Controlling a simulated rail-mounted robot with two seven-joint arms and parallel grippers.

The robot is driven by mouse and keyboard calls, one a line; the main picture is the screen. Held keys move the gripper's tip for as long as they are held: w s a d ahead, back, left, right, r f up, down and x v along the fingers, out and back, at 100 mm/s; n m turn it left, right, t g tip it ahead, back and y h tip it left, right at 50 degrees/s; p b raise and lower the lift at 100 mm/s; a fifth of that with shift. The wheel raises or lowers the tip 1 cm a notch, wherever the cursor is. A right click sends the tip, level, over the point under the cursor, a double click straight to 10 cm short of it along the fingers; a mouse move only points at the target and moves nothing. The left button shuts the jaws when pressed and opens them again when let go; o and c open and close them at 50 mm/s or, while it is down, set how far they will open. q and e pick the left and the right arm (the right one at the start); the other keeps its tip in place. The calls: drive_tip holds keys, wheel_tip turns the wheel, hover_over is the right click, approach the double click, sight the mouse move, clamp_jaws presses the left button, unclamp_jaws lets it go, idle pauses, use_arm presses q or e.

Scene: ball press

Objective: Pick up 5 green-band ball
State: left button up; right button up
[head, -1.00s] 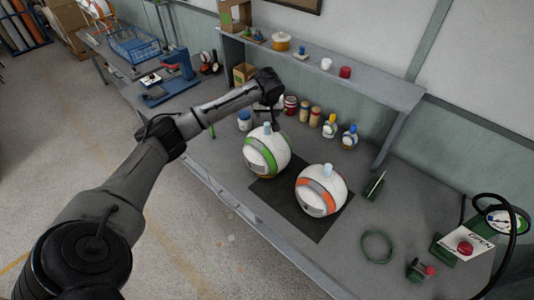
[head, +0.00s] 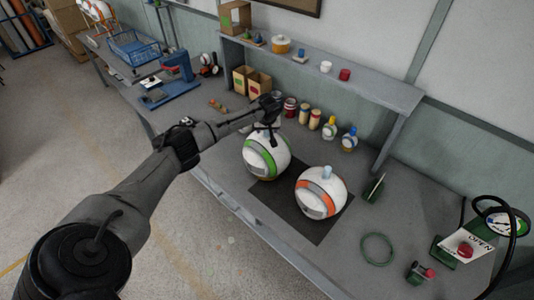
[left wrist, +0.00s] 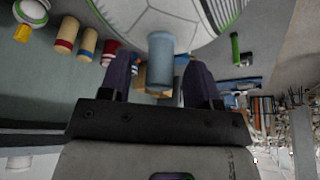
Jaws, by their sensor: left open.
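The white ball with a green band (head: 267,158) sits at the back left of a dark mat (head: 314,232) on the bench. A light-blue peg (left wrist: 160,62) sticks out of the ball (left wrist: 170,14) in the left wrist view. My left gripper (head: 273,138) is at the top of this ball and hides the peg in the head view. In the left wrist view, its open fingers (left wrist: 158,76) stand one on each side of the peg, with a gap visible. My right gripper is not in view.
A white ball with an orange band (head: 320,192) and its own blue peg stands to the right, close by. Small jars and bottles (head: 315,118) line the back. A shelf (head: 375,90) overhangs the bench. A green ring (head: 377,248) lies at the front right.

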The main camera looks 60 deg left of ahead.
use_arm(q)
drive_tip(key=shift+w+a+f, duration=0.1)
drive_tip(key=shift+a+f, duration=0.05)
drive_tip(key=shift+f, duration=0.4)
clamp_jaws()
drive_tip(key=shift+r, duration=0.1)
idle(0.4)
